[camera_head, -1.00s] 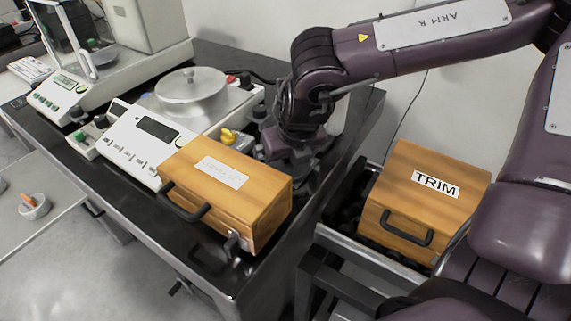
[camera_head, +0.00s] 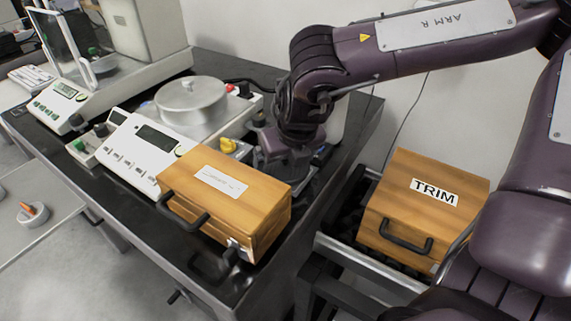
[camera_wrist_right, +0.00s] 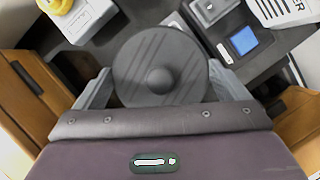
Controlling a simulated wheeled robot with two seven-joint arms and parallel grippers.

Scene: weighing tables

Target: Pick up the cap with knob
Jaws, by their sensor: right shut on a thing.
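The cap with knob (camera_wrist_right: 160,52) is a dark grey, ribbed round disc with a round knob at its centre, seen from above in the right wrist view. My right gripper (camera_wrist_right: 159,84) is shut on it, with a grey finger on either side of the disc. In the head view my right gripper (camera_head: 285,158) points down behind the wooden case on the table, and its fingertips are mostly hidden there. I cannot tell how far the cap is from the table top. My left gripper is not in view.
A wooden case (camera_head: 250,205) stands close in front of the gripper. A balance with a round metal lid (camera_head: 190,97) and a yellow knob (camera_head: 229,146) are to its left. A wooden TRIM case (camera_head: 450,220) sits in a lower tray at right. A wall is behind.

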